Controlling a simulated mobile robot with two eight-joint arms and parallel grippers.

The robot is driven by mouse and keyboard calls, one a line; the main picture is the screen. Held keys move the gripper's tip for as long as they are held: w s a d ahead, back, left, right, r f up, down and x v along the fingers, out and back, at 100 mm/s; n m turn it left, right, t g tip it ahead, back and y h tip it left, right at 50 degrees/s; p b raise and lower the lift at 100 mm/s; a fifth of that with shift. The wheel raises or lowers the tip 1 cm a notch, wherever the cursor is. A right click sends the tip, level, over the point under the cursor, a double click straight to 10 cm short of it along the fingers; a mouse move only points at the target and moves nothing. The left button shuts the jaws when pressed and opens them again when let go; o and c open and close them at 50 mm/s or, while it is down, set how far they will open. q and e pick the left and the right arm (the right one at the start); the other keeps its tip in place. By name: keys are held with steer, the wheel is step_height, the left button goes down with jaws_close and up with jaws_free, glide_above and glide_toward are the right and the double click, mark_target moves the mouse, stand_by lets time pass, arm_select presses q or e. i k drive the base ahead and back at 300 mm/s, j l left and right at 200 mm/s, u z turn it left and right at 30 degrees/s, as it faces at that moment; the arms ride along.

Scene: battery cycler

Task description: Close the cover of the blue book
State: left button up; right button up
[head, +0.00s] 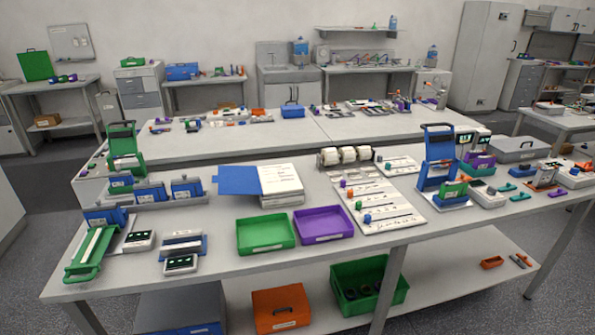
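In the head view the blue book lies open on the near table, left of the middle. Its blue cover (240,180) is spread out flat to the left. Its white page block (280,182) lies to the right of the cover, with print on the top page. Neither of my grippers shows in the head view.
A green tray (266,250) and a purple tray (323,238) stand in front of the book. Blue devices (151,191) stand to the left. A white board (378,205) lies to the right.

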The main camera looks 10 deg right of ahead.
mark_target(232, 180)
steer(key=i+j+z, duration=0.2)
steer(key=i, duration=0.3)
steer(key=i+z, duration=0.2)
steer(key=i, duration=0.3)
steer(key=j+u, duration=0.3)
steer(key=j, duration=0.3)
steer(key=i+j+z, duration=0.2)
steer(key=j, duration=0.35)
steer(key=i+j+z, duration=0.1)
steer(key=j, duration=0.2)
steer(key=k+l, duration=0.1)
steer(key=l, duration=1.15)
steer(key=i+j, duration=0.1)
steer(key=j, duration=0.15)
steer(key=i+j, duration=0.1)
steer(key=j, duration=0.1)
